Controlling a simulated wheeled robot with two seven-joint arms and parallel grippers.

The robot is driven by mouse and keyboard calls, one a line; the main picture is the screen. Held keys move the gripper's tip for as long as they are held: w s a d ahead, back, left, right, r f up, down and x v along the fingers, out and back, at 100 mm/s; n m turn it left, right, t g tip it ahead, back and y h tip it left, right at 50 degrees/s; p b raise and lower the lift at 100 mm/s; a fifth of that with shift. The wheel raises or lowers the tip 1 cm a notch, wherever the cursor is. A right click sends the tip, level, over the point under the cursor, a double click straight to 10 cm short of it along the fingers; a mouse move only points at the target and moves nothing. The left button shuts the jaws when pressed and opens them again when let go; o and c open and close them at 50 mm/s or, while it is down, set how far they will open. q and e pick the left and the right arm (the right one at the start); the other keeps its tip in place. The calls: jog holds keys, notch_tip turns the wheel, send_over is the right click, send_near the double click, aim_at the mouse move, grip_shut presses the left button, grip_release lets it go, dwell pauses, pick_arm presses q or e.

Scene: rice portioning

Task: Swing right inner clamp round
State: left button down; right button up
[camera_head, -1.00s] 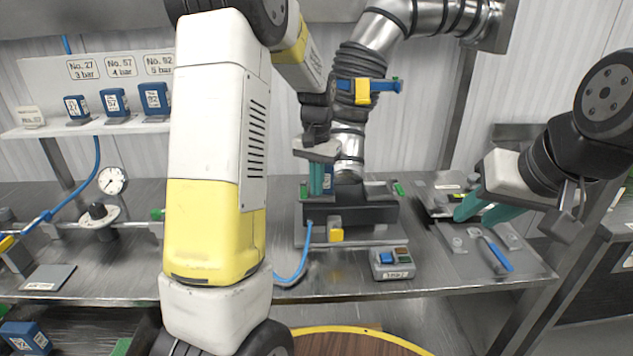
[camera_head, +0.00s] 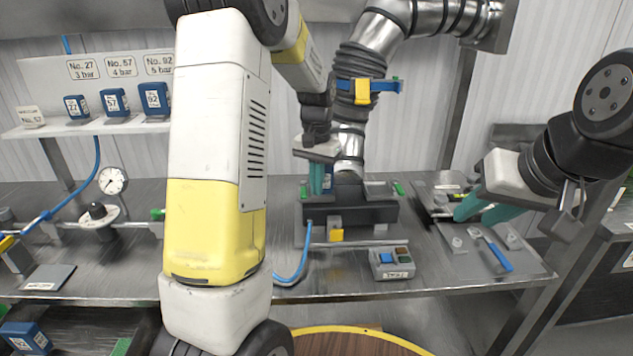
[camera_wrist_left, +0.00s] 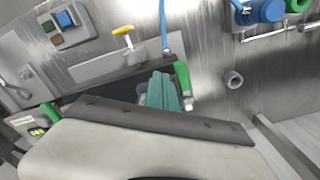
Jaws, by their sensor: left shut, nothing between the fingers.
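My left gripper (camera_head: 317,180) points down with its teal fingers shut and empty, above the left end of the dark fixture block (camera_head: 350,212). Its fingers also show in the left wrist view (camera_wrist_left: 166,94). A green clamp handle (camera_head: 303,191) stands just left of them; in the wrist view this handle (camera_wrist_left: 182,80) is close on their right. Another green handle (camera_head: 399,188) stands at the block's right end, apart from the gripper; it also shows in the wrist view (camera_wrist_left: 50,112). A yellow handle (camera_head: 336,235) is at the block's front. My right gripper (camera_head: 485,209) is open over the right-hand tray.
A button box (camera_head: 392,263) stands at the front right of the fixture. A blue hose (camera_head: 300,262) runs in front. The ribbed metal duct (camera_head: 352,130) rises behind the block. A blue-handled tool (camera_head: 498,256) lies on the right tray. A gauge (camera_head: 112,181) stands left.

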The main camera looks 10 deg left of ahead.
pick_arm(q)
jog(key=shift+s+a, duration=0.15)
jog(key=shift+a, duration=0.4)
jog(key=shift+s+a, duration=0.15)
jog(key=shift+a, duration=0.4)
jog(key=shift+s+a, duration=0.25)
jog(key=shift+a, duration=0.85)
jog(key=shift+w+a, duration=0.15)
jog(key=shift+a, duration=0.95)
